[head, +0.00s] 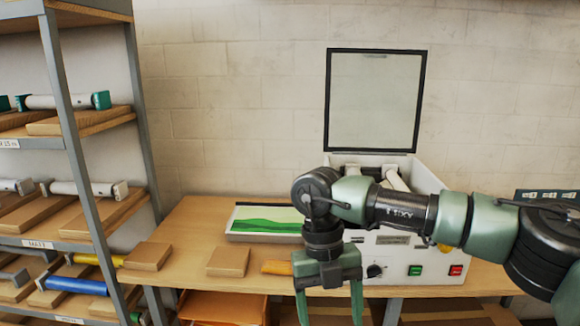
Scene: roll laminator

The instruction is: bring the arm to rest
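My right arm reaches in from the right, bent at the elbow, in front of the laminator. My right gripper (330,308) points down near the front edge of the wooden table (195,218). Its two green fingers stand apart with nothing seen between them; the fingertips are at the bottom edge of the picture. The white laminator (430,181) stands behind my arm with its lid (374,103) raised upright. White rollers (396,178) show inside it. My arm hides part of its front. My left gripper is not in view.
A green-and-white sheet on a tray (266,222), wooden blocks (229,262) and an orange item (278,267) lie on the table. A shelf rack (75,140) with rolls stands at the left. An orange bin (222,306) sits below the table. The laminator's green and red buttons (456,270) face forward.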

